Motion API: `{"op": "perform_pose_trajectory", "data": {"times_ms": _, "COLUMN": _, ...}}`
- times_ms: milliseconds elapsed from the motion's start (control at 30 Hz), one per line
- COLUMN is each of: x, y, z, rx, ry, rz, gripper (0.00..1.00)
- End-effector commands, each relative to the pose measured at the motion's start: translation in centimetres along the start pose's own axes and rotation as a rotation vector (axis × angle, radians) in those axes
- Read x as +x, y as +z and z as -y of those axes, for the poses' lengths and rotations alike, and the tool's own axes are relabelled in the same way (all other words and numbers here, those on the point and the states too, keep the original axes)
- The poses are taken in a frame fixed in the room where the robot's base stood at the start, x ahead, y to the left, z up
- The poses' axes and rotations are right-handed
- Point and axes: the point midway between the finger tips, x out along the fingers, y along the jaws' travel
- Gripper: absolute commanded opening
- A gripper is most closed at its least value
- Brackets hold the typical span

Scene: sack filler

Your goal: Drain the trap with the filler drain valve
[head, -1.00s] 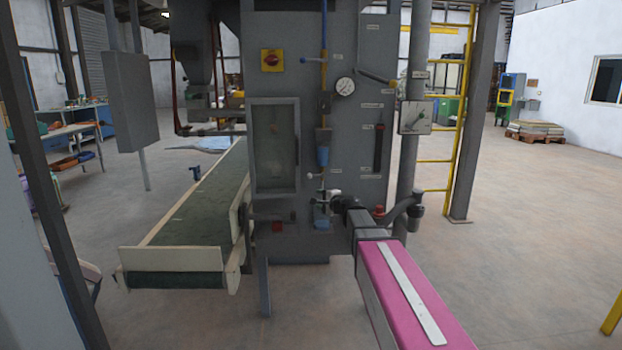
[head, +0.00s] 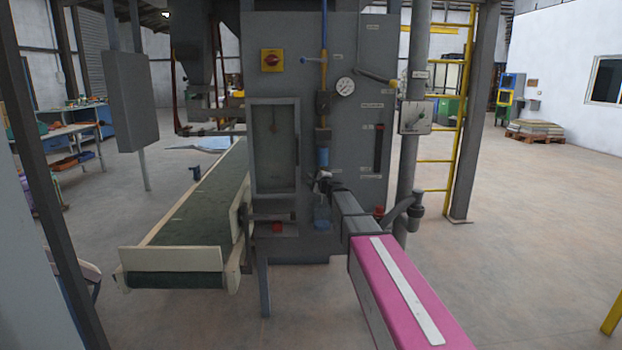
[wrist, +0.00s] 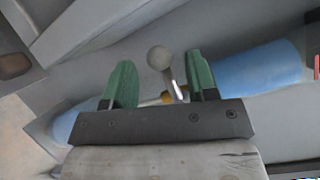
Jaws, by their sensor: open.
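The drain valve's lever (wrist: 179,88), with a pale round knob (wrist: 158,57), shows in the wrist view between the two green fingers of my gripper (wrist: 160,64). The fingers are open, one on each side of it, with gaps visible. Blue cylindrical parts lie to both sides, left (wrist: 68,122) and right (wrist: 258,68). In the head view my gripper (head: 324,179) is at the front of the grey filler, between an upper blue bowl (head: 323,156) and a lower blue trap bowl (head: 322,212). My arm and gripper hide the valve there.
The grey filler cabinet (head: 345,110) carries a gauge (head: 345,87), a red-and-yellow switch (head: 272,60) and a glazed door (head: 274,150). A red button (head: 277,227) sits low on it. A green belt conveyor (head: 190,215) stands left. The floor at right is open.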

Motion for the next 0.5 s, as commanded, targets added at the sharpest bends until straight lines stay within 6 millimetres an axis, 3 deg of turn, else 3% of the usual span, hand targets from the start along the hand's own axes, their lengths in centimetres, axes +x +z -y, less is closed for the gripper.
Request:
{"op": "perform_pose_trajectory", "data": {"times_ms": 133, "x": 1.8, "y": -0.1, "z": 0.0, "rx": 0.0, "ry": 0.0, "rz": 0.0, "gripper": 0.52}}
{"op": "perform_pose_trajectory", "data": {"times_ms": 433, "x": 2.0, "y": 0.0, "z": 0.0, "rx": 0.0, "ry": 0.0, "rz": 0.0, "gripper": 0.52}}
{"op": "perform_pose_trajectory", "data": {"times_ms": 467, "x": 1.9, "y": 0.0, "z": 0.0, "rx": 0.0, "ry": 0.0, "rz": 0.0, "gripper": 0.46}}
{"op": "perform_pose_trajectory", "data": {"times_ms": 500, "x": 1.9, "y": 0.0, "z": 0.0, "rx": 0.0, "ry": 0.0, "rz": 0.0, "gripper": 0.33}}
